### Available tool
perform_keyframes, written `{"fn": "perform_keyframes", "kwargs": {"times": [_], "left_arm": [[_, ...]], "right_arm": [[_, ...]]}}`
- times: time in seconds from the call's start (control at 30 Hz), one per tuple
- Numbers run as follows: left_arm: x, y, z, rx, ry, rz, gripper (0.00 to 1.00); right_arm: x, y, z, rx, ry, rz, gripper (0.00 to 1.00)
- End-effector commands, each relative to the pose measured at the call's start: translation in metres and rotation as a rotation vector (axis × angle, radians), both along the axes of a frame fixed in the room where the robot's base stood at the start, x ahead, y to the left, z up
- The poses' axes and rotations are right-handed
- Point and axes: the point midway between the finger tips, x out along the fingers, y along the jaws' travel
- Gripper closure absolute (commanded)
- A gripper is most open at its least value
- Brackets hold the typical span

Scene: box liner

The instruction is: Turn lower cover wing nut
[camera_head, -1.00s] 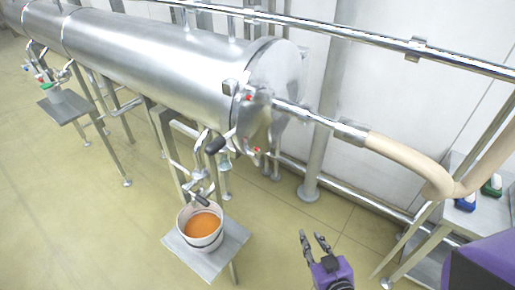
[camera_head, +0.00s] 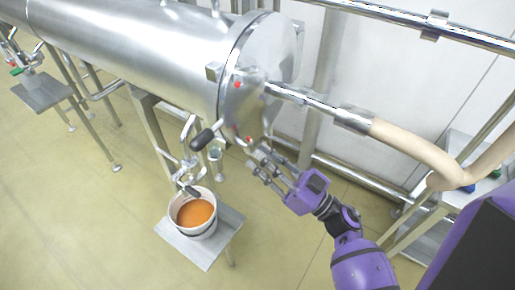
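The steel tank's round end cover (camera_head: 272,50) faces right in the head view. A small red-marked fitting (camera_head: 249,139) sits low on the cover's rim; it looks like the lower wing nut, but its wings are too small to make out. My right gripper (camera_head: 257,161) is just below and right of this fitting, its fingers pointing up and left. Its fingers are apart, and nothing shows between them. I cannot tell whether a fingertip touches the fitting. My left gripper is out of view.
A second red-marked fitting (camera_head: 237,85) is higher on the cover. A black-handled lever (camera_head: 203,139) is left of the gripper. A white bucket of orange liquid (camera_head: 181,226) stands on a small platform below. A beige hose (camera_head: 405,145) runs off the cover's pipe.

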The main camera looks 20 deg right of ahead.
Motion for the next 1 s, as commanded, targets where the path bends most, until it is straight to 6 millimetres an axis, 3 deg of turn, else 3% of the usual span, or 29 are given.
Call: {"fn": "perform_keyframes", "kwargs": {"times": [0.2, 0.5, 0.7, 1.0], "left_arm": [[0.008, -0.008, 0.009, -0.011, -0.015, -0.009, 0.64], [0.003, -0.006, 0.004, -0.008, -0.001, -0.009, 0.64], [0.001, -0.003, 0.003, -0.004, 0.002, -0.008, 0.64], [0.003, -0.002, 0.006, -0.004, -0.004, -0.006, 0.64]], "right_arm": [[0.018, 0.013, 0.011, 0.001, -0.002, -0.002, 0.76], [0.020, 0.015, 0.009, -0.001, 0.002, -0.002, 0.76], [0.020, 0.015, 0.010, 0.000, 0.001, -0.002, 0.99], [0.019, 0.015, 0.010, -0.004, -0.001, -0.002, 1.00]]}}
